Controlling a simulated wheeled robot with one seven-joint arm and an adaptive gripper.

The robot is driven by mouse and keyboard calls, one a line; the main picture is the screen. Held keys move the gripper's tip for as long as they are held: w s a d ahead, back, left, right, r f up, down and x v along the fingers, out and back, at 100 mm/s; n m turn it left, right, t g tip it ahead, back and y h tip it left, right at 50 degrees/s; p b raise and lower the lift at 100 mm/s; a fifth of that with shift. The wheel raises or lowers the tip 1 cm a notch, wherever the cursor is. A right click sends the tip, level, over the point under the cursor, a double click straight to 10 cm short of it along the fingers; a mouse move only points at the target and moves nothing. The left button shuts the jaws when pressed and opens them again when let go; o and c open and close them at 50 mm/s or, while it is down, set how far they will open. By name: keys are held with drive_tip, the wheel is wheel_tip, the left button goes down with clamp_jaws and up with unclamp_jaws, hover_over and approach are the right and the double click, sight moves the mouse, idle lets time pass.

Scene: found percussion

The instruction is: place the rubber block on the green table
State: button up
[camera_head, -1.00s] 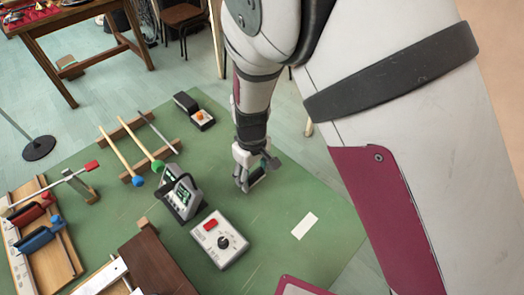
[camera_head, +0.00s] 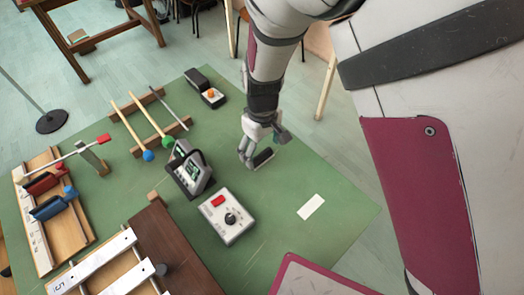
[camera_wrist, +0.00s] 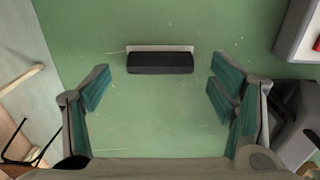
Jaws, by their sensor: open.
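The rubber block (camera_head: 263,158) is a small dark block with a paler grey edge. It lies on the green table (camera_head: 285,235), near the table's far right side. In the wrist view the rubber block (camera_wrist: 160,62) lies flat on the green surface, between and slightly beyond my fingertips. My gripper (camera_head: 256,152) is open above the block. In the wrist view my gripper (camera_wrist: 160,85) shows its teal finger pads wide apart, with clear gaps to both ends of the block.
A grey box with a red button and dial (camera_head: 232,215) and a dark-handled device (camera_head: 188,170) stand left of my gripper. Mallets (camera_head: 145,120) lie on wooden rests. A black box with an orange knob (camera_head: 207,90) stands behind. A white card (camera_head: 311,207) lies on bare green surface.

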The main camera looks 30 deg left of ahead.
sight(262, 154)
wheel_tip(262, 154, up, 10)
drive_tip(key=d+r+m+t+y, duration=0.1)
drive_tip(key=d+r+m, duration=0.2)
drive_tip(key=d+r, duration=0.6)
drive_tip(key=d+r+m, duration=0.3)
drive_tip(key=d+r, duration=0.3)
drive_tip(key=d, duration=0.6)
drive_tip(key=s+d+r+m+t, duration=0.1)
drive_tip(key=s+d+r+m, duration=0.1)
drive_tip(key=s+d, duration=0.5)
drive_tip(key=s+d+r+m+t+h, duration=0.1)
drive_tip(key=s+d+m, duration=0.4)
drive_tip(key=d, duration=0.5)
drive_tip(key=shift+s+r, duration=0.6)
drive_tip(key=shift+s, duration=0.65)
drive_tip(key=shift+r+p, duration=0.1)
drive_tip(key=shift+p, duration=0.2)
